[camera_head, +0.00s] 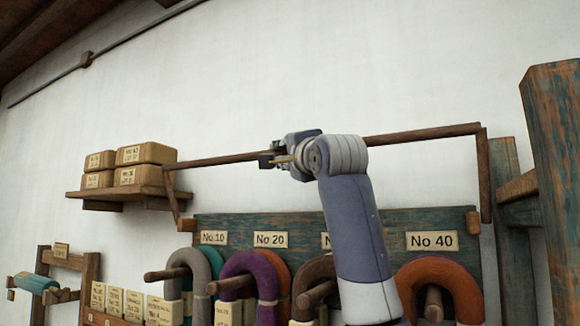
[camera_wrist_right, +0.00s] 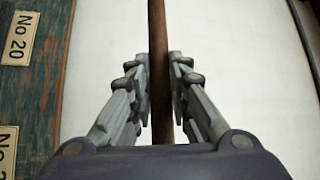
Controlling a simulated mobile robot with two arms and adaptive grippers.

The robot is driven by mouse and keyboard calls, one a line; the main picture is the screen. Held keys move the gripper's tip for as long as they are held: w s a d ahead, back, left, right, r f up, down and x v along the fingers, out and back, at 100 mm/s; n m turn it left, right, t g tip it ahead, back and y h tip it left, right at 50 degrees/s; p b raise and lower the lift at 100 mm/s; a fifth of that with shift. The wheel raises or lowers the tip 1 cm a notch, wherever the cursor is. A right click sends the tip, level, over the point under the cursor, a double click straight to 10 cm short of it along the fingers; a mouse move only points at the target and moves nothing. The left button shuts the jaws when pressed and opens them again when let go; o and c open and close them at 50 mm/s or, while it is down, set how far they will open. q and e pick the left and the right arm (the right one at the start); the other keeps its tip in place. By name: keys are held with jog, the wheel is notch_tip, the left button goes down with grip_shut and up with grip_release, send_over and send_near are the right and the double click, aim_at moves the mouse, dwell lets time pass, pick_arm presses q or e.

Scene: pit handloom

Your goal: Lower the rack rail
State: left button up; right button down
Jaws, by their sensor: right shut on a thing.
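The rack rail (camera_head: 418,135) is a long brown wooden bar. It is raised above the teal rack board (camera_head: 375,220) on two side arms, with the right side arm (camera_head: 485,175) hanging down to the board's right end. My right gripper (camera_head: 272,159) is at the rail, left of its middle. In the right wrist view the rail (camera_wrist_right: 157,40) runs between the two fingers, and my right gripper (camera_wrist_right: 161,100) is shut on it. My right arm hides part of the rail and board. My left gripper is in neither view.
Coloured yarn hanks, including an orange one (camera_head: 440,272), hang on pegs below labels such as No 40 (camera_head: 432,241). A wall shelf (camera_head: 120,192) with several boxes is left of the rail. A wooden post (camera_head: 555,180) stands at the right.

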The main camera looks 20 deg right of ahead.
jog(key=shift+s+a+f+n+b, duration=0.2)
jog(key=shift+a+f+n+b, duration=0.1)
jog(key=shift+f+b, duration=0.05)
jog(key=c, duration=1.5)
grip_release()
jog(key=shift+r, duration=0.1)
jog(key=shift+s, duration=0.15)
jog(key=v, duration=1.1)
jog(key=shift+s+f, duration=0.25)
jog(key=shift+f, duration=0.15)
